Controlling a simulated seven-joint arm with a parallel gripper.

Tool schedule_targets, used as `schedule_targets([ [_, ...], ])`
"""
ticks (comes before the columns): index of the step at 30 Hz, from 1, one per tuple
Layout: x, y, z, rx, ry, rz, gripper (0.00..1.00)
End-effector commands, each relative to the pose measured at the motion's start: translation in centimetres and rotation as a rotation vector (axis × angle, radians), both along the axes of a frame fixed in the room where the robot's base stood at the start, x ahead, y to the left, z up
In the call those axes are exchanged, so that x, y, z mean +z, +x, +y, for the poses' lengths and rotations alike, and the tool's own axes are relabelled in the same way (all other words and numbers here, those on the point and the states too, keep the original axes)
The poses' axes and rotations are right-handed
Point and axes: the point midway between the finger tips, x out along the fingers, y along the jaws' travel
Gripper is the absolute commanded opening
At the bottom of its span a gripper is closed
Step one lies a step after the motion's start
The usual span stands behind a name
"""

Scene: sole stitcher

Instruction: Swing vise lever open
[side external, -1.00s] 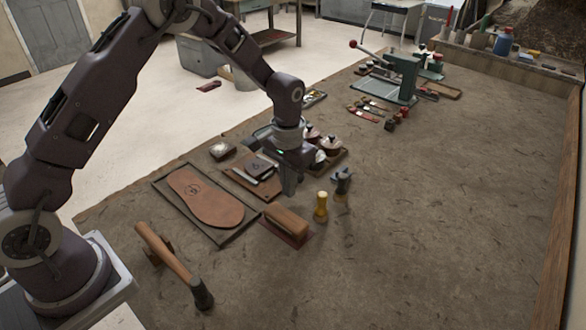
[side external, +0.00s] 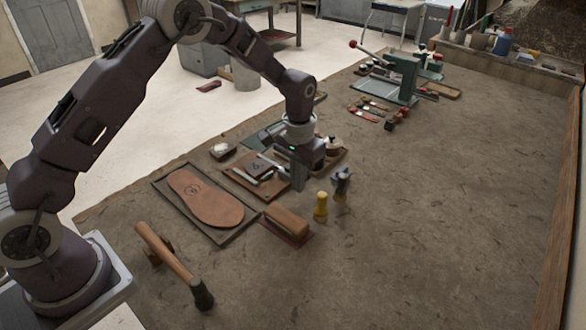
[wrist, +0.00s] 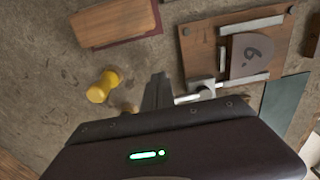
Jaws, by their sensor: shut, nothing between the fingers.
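The vise is a brown wooden board with pale metal bars (side external: 243,178), left of my gripper in the side view. In the wrist view the board (wrist: 200,48) carries a dark leather piece marked with a figure (wrist: 248,55). A silver lever with a rounded end (wrist: 203,91) lies at the board's near edge, partly hidden by my gripper's body. My gripper (side external: 298,186) is shut and empty, pointing down beside the board. Its fingertips (wrist: 157,85) show just left of the lever's tip; I cannot tell if they touch it.
A yellow-handled tool (side external: 321,207), a dark-headed tool (side external: 342,182) and a wooden block brush (side external: 287,222) stand close by. A leather sole (side external: 205,197) lies on a tray at left, with a hammer (side external: 175,260) in front. The bench (side external: 440,220) is clear at right.

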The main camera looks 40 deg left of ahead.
Motion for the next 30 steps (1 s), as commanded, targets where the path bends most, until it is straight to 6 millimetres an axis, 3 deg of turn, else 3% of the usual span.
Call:
schedule_targets([
  [8,0.0,0.2,0.0,0.001,0.0,-0.001,0.0],
  [21,0.0,2.7,0.2,0.001,0.0,-0.001,0.0],
  [30,0.0,2.8,0.2,0.001,0.0,0.0,0.0],
])
